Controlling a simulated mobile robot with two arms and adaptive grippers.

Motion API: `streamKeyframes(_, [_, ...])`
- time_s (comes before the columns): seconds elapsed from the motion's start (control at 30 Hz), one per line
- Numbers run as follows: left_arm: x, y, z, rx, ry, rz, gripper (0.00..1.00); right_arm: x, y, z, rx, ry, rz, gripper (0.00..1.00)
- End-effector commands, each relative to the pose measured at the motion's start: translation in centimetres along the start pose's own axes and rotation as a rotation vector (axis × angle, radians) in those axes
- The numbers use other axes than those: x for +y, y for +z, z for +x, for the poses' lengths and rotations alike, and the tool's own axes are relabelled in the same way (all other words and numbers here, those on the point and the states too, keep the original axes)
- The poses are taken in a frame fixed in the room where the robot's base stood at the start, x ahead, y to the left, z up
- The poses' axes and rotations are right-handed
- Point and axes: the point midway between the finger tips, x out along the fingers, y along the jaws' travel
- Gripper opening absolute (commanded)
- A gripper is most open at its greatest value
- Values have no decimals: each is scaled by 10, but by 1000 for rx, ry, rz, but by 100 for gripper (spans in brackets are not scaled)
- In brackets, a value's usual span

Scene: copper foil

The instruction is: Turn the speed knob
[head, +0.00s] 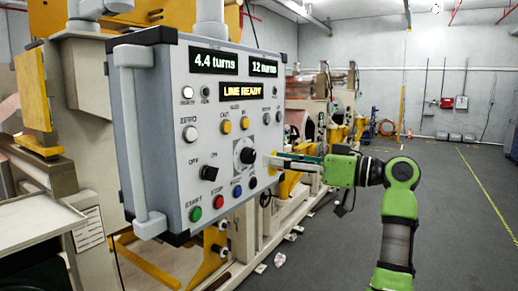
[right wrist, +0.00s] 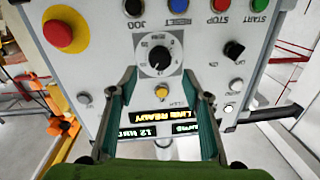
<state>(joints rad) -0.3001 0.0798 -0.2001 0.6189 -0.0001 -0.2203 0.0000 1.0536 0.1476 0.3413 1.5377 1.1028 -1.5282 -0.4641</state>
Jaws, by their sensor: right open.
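The speed knob (head: 246,156) is a black round knob on a square dial plate, low on the right half of the grey control panel (head: 172,110). In the right wrist view, where the panel appears upside down, the knob (right wrist: 159,58) sits just beyond and between the fingertips. My right gripper (head: 272,161) comes in from the right, its fingers pointing left at the panel beside the knob. In the right wrist view the right gripper (right wrist: 158,76) is open, with nothing between its fingers. A small gap to the knob seems to remain. My left gripper is not in view.
Near the knob are a black ON/OFF switch (head: 209,173), a green START button (head: 195,213) and a red STOP button (head: 220,201). A red emergency button (right wrist: 58,33) on yellow shows in the right wrist view. The panel displays read "4.4 turns" and "LINE READY". Open floor (head: 458,215) lies right.

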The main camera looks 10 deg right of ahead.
Motion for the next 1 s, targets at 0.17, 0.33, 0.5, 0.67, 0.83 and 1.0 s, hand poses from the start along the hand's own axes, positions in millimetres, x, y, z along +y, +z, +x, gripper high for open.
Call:
streamKeyframes(0.17, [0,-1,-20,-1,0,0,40,-2,-4,35,-1,-3,2,44])
streamKeyframes(0.33, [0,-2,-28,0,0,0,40,-1,-2,55,-1,-2,2,44])
streamKeyframes(0.5, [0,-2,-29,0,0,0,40,0,0,61,-1,2,-1,44])
streamKeyframes(0.67, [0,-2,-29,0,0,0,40,0,1,62,-1,2,-1,44])
streamKeyframes(0.83, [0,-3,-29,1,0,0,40,0,1,61,-1,1,-1,18])
streamKeyframes(1.0, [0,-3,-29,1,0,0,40,0,1,61,-1,2,-1,6])
